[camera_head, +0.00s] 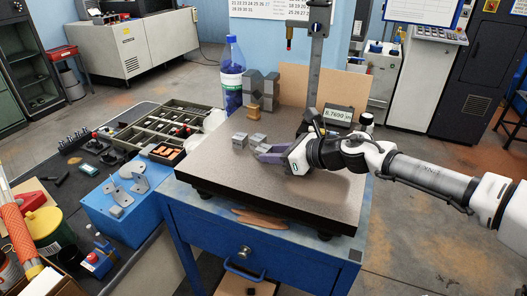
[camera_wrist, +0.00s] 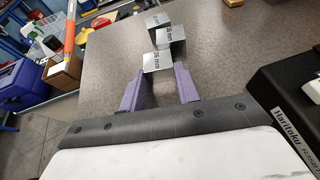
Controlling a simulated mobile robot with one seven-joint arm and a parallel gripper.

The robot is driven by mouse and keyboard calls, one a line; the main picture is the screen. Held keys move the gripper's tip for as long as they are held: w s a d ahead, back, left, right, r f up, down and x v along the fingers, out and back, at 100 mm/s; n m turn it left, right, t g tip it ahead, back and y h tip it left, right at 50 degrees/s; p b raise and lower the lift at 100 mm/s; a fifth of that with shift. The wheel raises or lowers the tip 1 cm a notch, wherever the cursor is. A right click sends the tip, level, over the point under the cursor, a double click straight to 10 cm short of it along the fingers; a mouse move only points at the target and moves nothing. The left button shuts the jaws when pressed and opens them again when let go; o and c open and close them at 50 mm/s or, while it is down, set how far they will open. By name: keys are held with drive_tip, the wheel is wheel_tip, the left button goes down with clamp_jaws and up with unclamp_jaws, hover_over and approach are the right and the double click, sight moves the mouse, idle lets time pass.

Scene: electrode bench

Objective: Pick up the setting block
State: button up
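Three small grey metal blocks stand in a close cluster on the granite plate (camera_head: 215,180). In the wrist view they are a far block (camera_wrist: 150,21), a middle block (camera_wrist: 170,38) and a near block (camera_wrist: 157,62), each with a dark mm marking; I cannot tell which is the setting block. The head view shows the left block (camera_head: 239,140) and the right block (camera_head: 257,139). My gripper (camera_head: 262,151) is low over the plate, its purple fingers apart. In the wrist view the near block lies at my gripper's (camera_wrist: 159,72) fingertips; I cannot tell whether they touch it.
Behind the blocks stand a grey angular block (camera_head: 262,86) with a brass-coloured piece (camera_head: 253,109) and a blue-liquid bottle (camera_head: 232,75). A digital display (camera_head: 338,115) sits beyond my gripper. The plate's front left is clear.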

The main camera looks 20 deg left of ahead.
drive_tip(key=c, duration=0.4)
drive_tip(key=shift+r, duration=0.1)
wheel_tip(320, 180, up, 20)
drive_tip(key=b, duration=0.4)
drive_tip(key=shift+d+b, duration=0.1)
drive_tip(key=shift+b, duration=0.3)
